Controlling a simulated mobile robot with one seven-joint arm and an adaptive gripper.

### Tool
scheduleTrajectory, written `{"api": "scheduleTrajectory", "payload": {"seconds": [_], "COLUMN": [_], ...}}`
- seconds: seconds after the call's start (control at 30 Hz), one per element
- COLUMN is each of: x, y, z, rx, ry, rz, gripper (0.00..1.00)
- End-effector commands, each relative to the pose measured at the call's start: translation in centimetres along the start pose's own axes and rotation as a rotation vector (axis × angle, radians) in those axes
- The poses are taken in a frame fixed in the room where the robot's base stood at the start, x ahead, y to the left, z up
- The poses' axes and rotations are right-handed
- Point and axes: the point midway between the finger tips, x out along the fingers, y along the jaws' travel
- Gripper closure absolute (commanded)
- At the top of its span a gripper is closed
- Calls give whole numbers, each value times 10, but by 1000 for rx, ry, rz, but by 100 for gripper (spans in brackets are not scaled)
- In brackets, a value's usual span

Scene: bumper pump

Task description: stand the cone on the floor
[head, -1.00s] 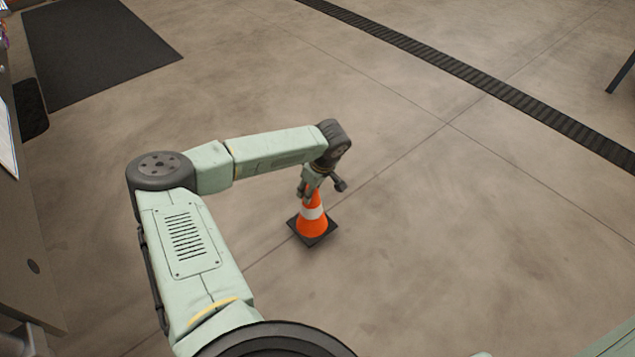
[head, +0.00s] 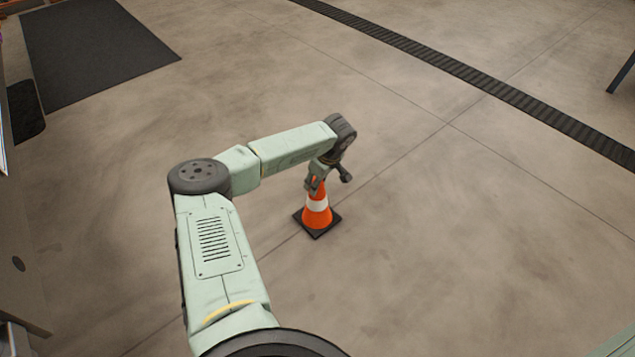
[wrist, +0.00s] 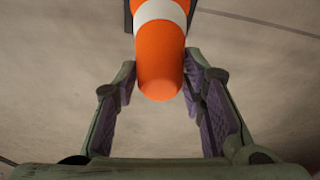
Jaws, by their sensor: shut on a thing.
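The orange cone (head: 317,215) with a white band and a black square base is upright in the middle of the head view. My gripper (head: 315,184) holds it by its top from above. In the wrist view the cone's rounded orange tip (wrist: 160,75) is between the two fingers of my gripper (wrist: 160,95), whose pads press at its sides. The base looks level and close to the floor; I cannot tell whether it touches. Most of the base is out of the wrist view.
Bare concrete floor (head: 430,230) surrounds the cone, with wide free room to the right. A dark drain strip (head: 460,70) crosses the upper right. A black mat (head: 95,50) lies at the upper left. A dark leg (head: 622,72) stands at the right edge.

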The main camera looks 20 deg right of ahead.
Motion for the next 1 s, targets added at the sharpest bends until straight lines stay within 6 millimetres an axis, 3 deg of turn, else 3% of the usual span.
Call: {"api": "scheduleTrajectory", "payload": {"seconds": [0.23,0.27,0.53,0.87,1.0], "x": [2,2,2,0,-16], "y": [0,0,0,0,1], "z": [0,0,0,0,-2], "rx": [0,0,0,0,2], "ry": [1,1,0,0,3], "rz": [1,1,0,0,2], "gripper": [100,61,43,42,42]}}
